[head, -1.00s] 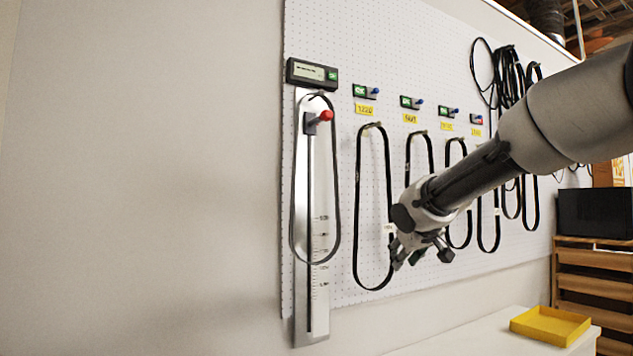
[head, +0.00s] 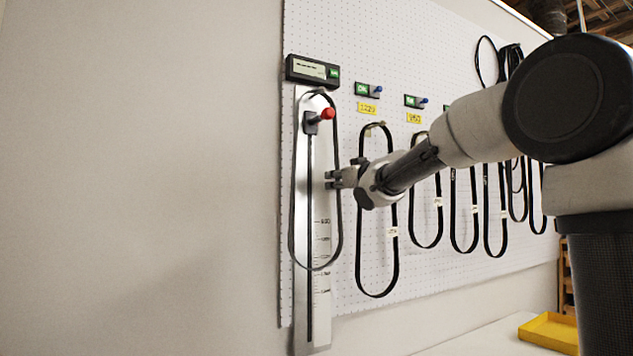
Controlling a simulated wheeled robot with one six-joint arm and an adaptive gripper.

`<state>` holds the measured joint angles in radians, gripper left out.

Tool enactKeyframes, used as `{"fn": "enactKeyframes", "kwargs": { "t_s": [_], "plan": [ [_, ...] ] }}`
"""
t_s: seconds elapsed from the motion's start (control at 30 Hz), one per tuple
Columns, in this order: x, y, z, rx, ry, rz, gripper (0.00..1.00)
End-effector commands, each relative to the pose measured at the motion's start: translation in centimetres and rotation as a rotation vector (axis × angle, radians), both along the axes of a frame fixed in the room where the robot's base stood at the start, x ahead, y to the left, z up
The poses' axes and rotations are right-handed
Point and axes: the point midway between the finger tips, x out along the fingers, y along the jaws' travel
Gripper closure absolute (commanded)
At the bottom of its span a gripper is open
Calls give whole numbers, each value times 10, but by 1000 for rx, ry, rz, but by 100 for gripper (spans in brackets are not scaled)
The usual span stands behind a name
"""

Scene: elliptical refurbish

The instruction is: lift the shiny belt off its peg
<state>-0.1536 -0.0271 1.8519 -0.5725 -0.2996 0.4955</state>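The shiny belt (head: 293,215) is a long grey-black loop. It hangs on the measuring gauge (head: 322,290) at the left end of the pegboard, its top over a peg near the red knob (head: 327,113). My gripper (head: 331,179) points left at the belt's right strand, below the knob. The fingertips overlap that strand in the picture. Whether they touch it or have it between them is too small to tell.
A display box (head: 313,71) sits above the gauge. Several black belts, one close by (head: 359,230), hang to the right behind my arm. A yellow tray (head: 549,333) lies on the white bench (head: 470,345). The wall at left is bare.

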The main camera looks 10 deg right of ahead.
Motion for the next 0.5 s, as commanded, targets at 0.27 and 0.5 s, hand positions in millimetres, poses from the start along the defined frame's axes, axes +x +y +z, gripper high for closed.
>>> {"fn": "enactKeyframes", "kwargs": {
  "t_s": [0.27,0.5],
  "plan": [
    [3,1,0,0,0,0,72],
    [3,1,0,0,0,0,100]
  ]
}}
